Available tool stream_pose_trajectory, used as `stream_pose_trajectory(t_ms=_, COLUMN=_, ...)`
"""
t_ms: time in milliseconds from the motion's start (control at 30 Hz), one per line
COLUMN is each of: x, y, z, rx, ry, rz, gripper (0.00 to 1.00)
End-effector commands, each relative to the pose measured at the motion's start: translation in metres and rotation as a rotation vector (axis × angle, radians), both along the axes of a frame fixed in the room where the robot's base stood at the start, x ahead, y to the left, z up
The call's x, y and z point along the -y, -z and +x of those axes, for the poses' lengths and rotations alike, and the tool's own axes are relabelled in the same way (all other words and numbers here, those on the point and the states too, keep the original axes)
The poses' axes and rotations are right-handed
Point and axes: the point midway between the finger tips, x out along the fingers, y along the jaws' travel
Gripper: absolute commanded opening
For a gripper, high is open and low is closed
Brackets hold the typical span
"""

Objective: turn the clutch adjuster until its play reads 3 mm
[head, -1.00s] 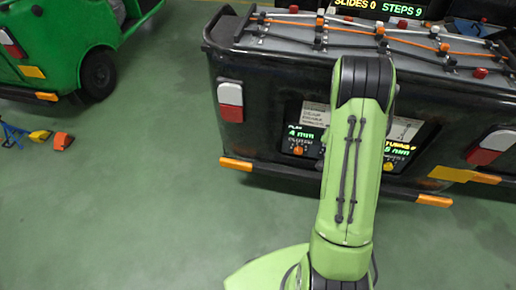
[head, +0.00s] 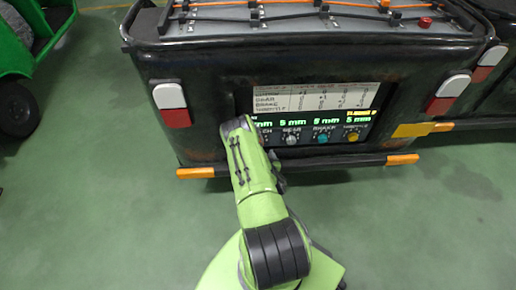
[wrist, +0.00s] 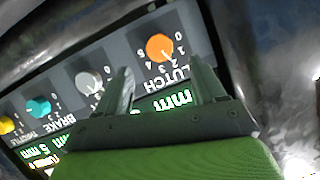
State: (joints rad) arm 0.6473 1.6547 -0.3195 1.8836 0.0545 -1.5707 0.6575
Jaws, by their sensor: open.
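The clutch adjuster is an orange knob (wrist: 160,47) with a white pointer, in a numbered dial on the dark panel. My gripper (wrist: 163,88) is open in the wrist view, its two fingers reaching toward the panel, with the clutch knob just beyond the gap between them. No contact shows. In the head view my arm covers the clutch knob and the gripper. The clutch play readout (head: 263,122) shows only "mm" in green; its number is hidden by my arm. In the wrist view the number is also hidden.
Beside the clutch are the grey gear knob (head: 292,139), teal brake knob (head: 321,138) and yellow throttle knob (head: 353,136). A printed table (head: 315,97) sits above the readouts. An orange-ended bumper bar (head: 300,164) runs below. The green floor in front is clear.

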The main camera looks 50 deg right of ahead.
Motion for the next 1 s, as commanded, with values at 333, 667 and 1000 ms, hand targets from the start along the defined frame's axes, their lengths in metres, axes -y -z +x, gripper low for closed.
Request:
stream_pose_trajectory(t_ms=333, x=0.043, y=0.027, z=0.046, rx=0.001, ry=-0.001, rz=-0.001, gripper=0.69)
stream_pose_trajectory(t_ms=667, x=0.046, y=0.027, z=0.049, rx=-0.001, ry=0.001, rz=0.001, gripper=0.66)
stream_pose_trajectory(t_ms=1000, x=0.046, y=0.027, z=0.049, rx=-0.001, ry=0.001, rz=0.001, gripper=0.14)
